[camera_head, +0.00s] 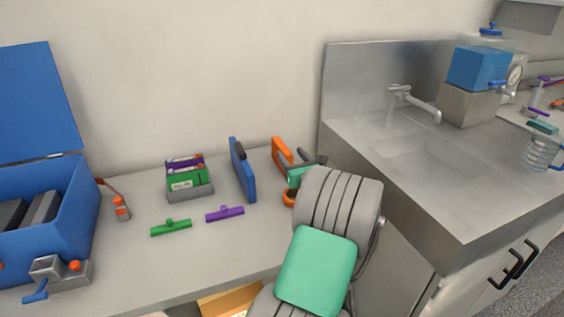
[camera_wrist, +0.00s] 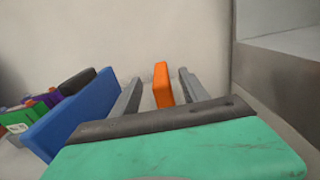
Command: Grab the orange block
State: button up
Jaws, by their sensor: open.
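The orange block (camera_head: 280,150) stands upright on the counter near the back wall, just left of the sink unit. It also shows in the wrist view (camera_wrist: 163,84) as a narrow orange slab. My gripper (camera_head: 304,160) is open beside it. In the wrist view, my two grey fingers (camera_wrist: 160,77) appear on either side of the block, with gaps to both. I cannot tell how far the block reaches between them. My gripper and arm hide the block's lower part in the head view.
A blue block (camera_head: 243,172) stands close on the left. Green (camera_head: 171,228) and purple (camera_head: 225,213) handled pieces lie on the counter. A grey holder (camera_head: 190,193) with colored packs and a blue box (camera_head: 45,217) are further left. The sink unit's metal side (camera_head: 365,216) is on the right.

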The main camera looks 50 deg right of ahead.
aim_at(283, 150)
notch_tip(283, 150, down, 2)
jog(key=shift+f, duration=0.2)
jog(key=x, duration=0.7)
jog(key=shift+w+d+r, duration=0.1)
jog(key=shift+w, duration=0.2)
grip_shut()
